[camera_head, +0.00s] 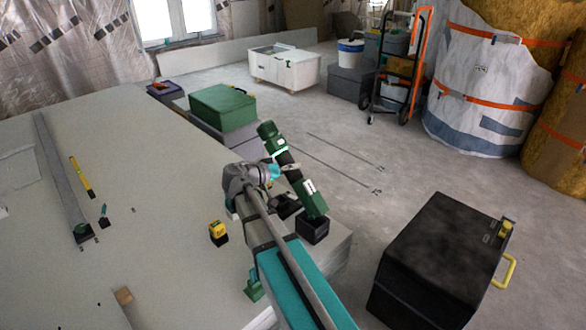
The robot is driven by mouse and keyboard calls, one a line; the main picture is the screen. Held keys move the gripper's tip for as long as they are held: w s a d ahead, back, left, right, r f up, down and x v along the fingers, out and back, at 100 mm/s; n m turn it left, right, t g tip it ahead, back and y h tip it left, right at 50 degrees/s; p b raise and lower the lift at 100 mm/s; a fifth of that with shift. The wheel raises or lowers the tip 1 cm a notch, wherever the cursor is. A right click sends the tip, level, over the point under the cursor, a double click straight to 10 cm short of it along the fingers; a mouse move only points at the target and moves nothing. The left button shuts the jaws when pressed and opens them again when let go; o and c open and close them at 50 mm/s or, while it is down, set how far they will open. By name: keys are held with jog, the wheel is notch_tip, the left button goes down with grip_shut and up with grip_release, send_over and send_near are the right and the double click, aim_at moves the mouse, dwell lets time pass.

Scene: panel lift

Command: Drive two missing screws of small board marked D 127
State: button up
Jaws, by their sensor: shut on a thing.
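My gripper (280,172) is at the right edge of the big pale board surface (150,150). It is shut on a green and black power tool (283,155), which stands tilted, its green lower end at or just above a small black open box (313,228). I cannot tell whether the tool touches the box. A smaller pale board outline (14,168) shows at the left edge; no D 127 mark is readable. A few small dark spots lie on the pale surface, too small to tell as screws or holes.
A long grey rail (60,175), a yellow level (81,177) and a yellow tape measure (218,232) lie on the pale surface. A green case (222,107) stands behind. A large black case (440,260) stands at right on the floor. The floor between is clear.

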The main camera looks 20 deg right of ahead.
jog(key=shift+s+r+p, duration=0.1)
jog(key=shift+r+p, duration=0.5)
jog(key=shift+r, duration=0.15)
jog(key=shift+d, duration=0.1)
